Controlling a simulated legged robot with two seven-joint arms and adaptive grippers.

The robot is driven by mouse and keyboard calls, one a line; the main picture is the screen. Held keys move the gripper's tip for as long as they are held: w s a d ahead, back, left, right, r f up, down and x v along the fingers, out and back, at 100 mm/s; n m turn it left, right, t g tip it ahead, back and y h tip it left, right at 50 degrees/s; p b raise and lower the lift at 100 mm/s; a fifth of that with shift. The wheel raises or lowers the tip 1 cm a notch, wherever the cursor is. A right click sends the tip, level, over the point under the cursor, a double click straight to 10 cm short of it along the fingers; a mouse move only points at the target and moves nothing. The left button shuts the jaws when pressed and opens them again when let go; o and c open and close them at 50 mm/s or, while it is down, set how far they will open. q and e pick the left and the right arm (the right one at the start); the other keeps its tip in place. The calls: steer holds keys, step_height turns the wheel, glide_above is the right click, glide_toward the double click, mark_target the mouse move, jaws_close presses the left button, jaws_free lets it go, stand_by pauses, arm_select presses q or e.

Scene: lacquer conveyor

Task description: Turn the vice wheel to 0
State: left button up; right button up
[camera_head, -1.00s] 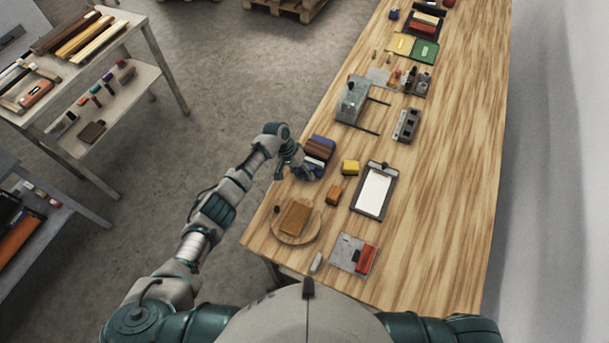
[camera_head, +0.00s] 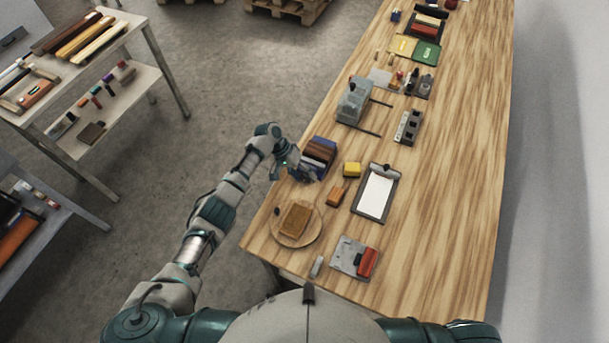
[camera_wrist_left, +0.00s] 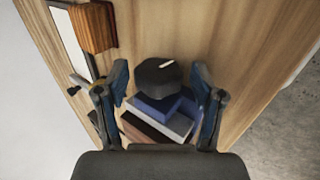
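In the left wrist view a black, many-sided wheel (camera_wrist_left: 158,78) with a short white mark on its top face, pointing to the upper right, lies between my fingers. I take it for the vice wheel. It sits against a layered blue, grey and brown body (camera_wrist_left: 160,118), which in the head view is the brown and blue block (camera_head: 318,154) by the table's left edge. My left gripper (camera_head: 300,175) is beside that block and hides the wheel there. Its fingers (camera_wrist_left: 158,85) are open, one on each side of the wheel, with gaps visible. My right gripper is out of view.
A yellow block (camera_head: 352,169), an orange-brown block (camera_head: 338,194) and a clipboard (camera_head: 377,193) lie right of my left gripper. A round board (camera_head: 306,240) bearing a brown block lies nearer. The table's right side (camera_head: 450,190) is clear.

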arm_select(q)
steer(key=v, duration=1.2)
steer(key=shift+w, duration=0.1)
